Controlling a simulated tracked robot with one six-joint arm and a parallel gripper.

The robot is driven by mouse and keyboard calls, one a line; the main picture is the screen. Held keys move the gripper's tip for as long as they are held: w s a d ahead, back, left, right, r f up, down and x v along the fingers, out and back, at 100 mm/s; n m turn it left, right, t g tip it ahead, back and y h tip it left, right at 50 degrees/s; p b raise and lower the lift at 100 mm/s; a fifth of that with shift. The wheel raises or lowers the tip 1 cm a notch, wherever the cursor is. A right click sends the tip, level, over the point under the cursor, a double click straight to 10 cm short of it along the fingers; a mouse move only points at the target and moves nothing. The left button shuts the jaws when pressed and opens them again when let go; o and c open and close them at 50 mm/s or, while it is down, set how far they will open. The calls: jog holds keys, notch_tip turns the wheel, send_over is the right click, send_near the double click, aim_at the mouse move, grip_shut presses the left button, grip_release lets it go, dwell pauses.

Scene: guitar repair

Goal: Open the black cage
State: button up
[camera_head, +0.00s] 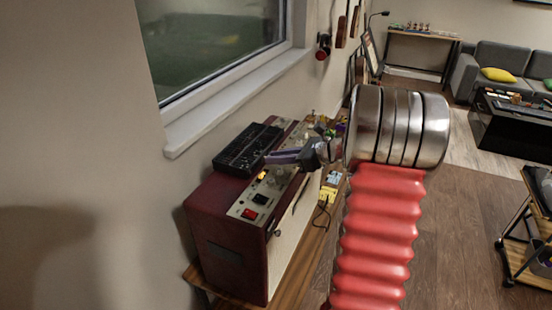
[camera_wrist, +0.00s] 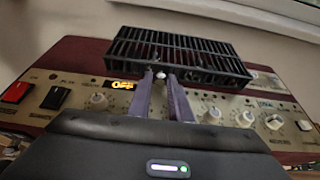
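The black cage (camera_head: 246,148) is a low slatted box on top of the red amplifier, by the wall. It looks closed, and it also fills the upper middle of the wrist view (camera_wrist: 190,52). A small pale round knob (camera_wrist: 160,75) shows at its front edge. My gripper (camera_head: 268,158) reaches in from the right, close to the cage's front. In the wrist view my gripper (camera_wrist: 160,78) has its two purple fingers apart, with the knob seen between their tips. I cannot tell whether either finger touches it.
A window sill (camera_head: 235,95) runs above and behind the cage. Small pedals (camera_head: 330,185) lie right of the amplifier. The floor (camera_head: 460,240) at right is open.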

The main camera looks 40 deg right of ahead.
grip_shut()
